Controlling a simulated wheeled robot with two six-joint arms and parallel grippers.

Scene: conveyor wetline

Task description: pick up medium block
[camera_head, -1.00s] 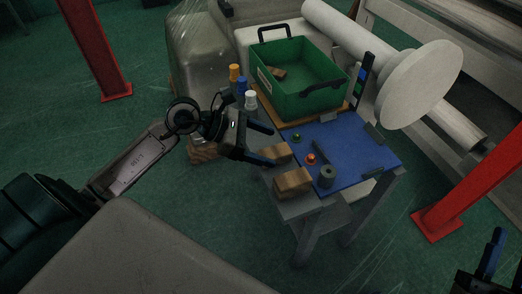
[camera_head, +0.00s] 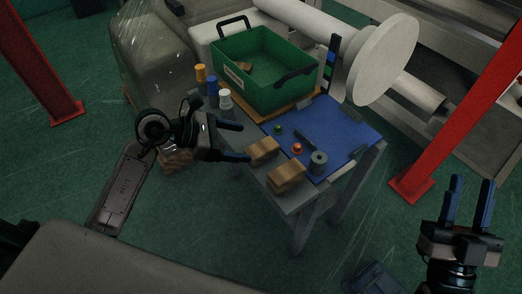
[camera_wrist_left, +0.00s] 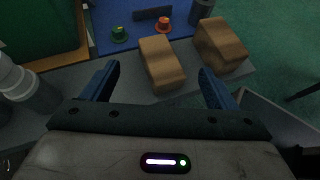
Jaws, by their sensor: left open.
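Two tan wooden blocks lie at the near edge of the table: one (camera_head: 263,150) nearer my left gripper and a bulkier one (camera_head: 285,177) to its right. Which is the medium one I cannot tell for certain. My left gripper (camera_head: 246,142) is open and empty, just left of the nearer block. In the left wrist view that block (camera_wrist_left: 162,63) lies ahead, between and beyond the fingertips (camera_wrist_left: 160,69), and the bulkier block (camera_wrist_left: 220,46) is right of it. My right gripper (camera_head: 471,190) is open and empty, away from the table at the right.
A green bin (camera_head: 263,75) with a block inside stands at the back. A blue mat (camera_head: 340,125) holds small green and orange parts and a grey cylinder (camera_head: 318,162). Bottles (camera_head: 224,99) stand left of the bin. Another wooden block (camera_head: 176,160) shows below my left gripper.

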